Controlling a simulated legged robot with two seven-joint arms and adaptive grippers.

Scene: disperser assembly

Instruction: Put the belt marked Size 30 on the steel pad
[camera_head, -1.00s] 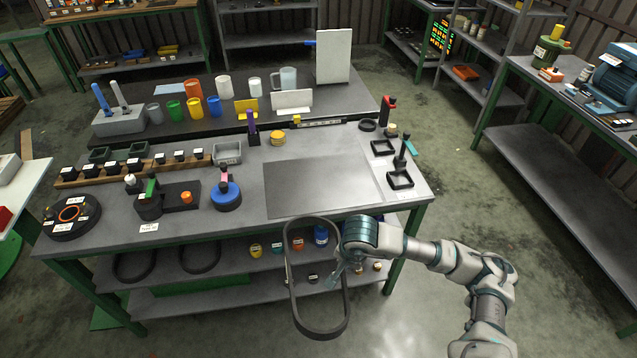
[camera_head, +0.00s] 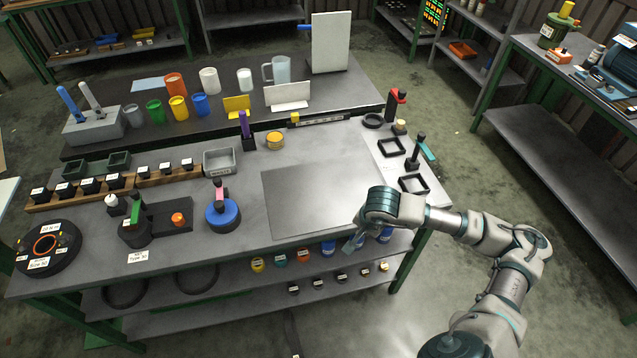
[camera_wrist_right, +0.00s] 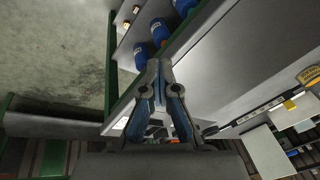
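The steel pad (camera_head: 318,198) is a bare, flat grey square on the front bench. My right gripper (camera_head: 350,244) is at the bench's front edge, just off the pad's near right corner. In the right wrist view its fingers (camera_wrist_right: 159,68) are together at the tips, with nothing seen between them. Two dark belt loops lie on the lower shelf at the left, one belt (camera_head: 196,283) partly hidden by the bench top. I cannot read a Size 30 mark on either. No belt shows in or beside the gripper. My left gripper is out of view.
Black square frames (camera_head: 413,184) and a black stand are right of the pad. A blue-based round fixture (camera_head: 222,216) stands to its left. Coloured cups (camera_head: 178,107) stand on the bench behind. Small labelled parts (camera_head: 304,256) sit on the shelf below.

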